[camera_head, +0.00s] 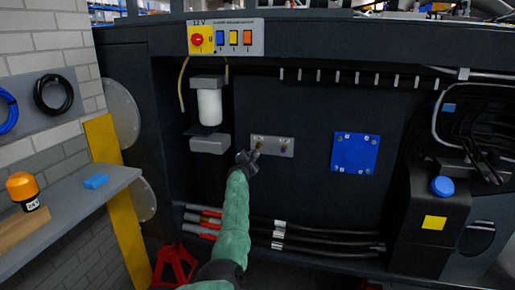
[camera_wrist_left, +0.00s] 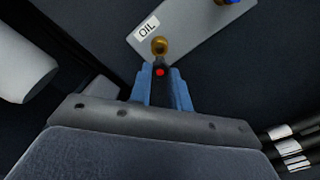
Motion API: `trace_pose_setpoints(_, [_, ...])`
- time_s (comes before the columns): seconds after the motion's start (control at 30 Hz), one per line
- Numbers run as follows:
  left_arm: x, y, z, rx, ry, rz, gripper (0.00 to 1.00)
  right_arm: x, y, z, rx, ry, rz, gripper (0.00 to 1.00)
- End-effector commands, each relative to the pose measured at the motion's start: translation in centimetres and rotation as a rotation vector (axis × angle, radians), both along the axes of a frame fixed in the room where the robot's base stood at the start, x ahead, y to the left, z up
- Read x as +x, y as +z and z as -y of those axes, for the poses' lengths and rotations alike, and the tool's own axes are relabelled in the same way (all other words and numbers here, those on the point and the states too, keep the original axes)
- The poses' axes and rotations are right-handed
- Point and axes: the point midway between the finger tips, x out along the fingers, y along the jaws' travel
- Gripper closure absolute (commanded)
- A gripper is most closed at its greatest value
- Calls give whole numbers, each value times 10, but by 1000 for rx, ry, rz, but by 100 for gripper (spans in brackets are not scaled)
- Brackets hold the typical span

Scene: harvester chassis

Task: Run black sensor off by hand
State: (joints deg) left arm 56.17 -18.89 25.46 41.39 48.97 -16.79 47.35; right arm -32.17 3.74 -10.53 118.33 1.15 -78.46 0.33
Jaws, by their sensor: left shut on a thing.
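My left gripper (camera_head: 247,157) reaches the left end of a small grey plate (camera_head: 285,151) on the dark chassis wall. In the left wrist view its blue fingers (camera_wrist_left: 162,85) are shut on the small black sensor (camera_wrist_left: 160,80), which shows a red dot. The sensor's far end meets or overlaps a brass fitting (camera_wrist_left: 159,45) on the plate beside an "OIL" label (camera_wrist_left: 147,26); I cannot tell whether they are joined. A second fitting with blue on it (camera_wrist_left: 228,2) sits at the plate's other end. The sensor is hidden in the head view.
A white filter (camera_head: 209,106) hangs left of the plate, and a blue square panel (camera_head: 356,153) is to its right. Black hoses (camera_head: 330,235) run below. A grey shelf (camera_head: 75,205) at the left holds an orange beacon (camera_head: 23,188) and a blue block (camera_head: 95,181).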

Motion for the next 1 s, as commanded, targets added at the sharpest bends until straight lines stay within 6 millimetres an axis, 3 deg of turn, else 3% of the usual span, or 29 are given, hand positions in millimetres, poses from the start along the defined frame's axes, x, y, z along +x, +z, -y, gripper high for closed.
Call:
trace_pose_setpoints(0.7, [-4, 0, -1, 0, 0, 0, 100, -2, -22, 2, -5, 1, -7, 64])
trace_pose_setpoints(1.0, [-17, 3, -5, 0, 0, 0, 100, 0, 2, 2, -5, 0, 0, 64])
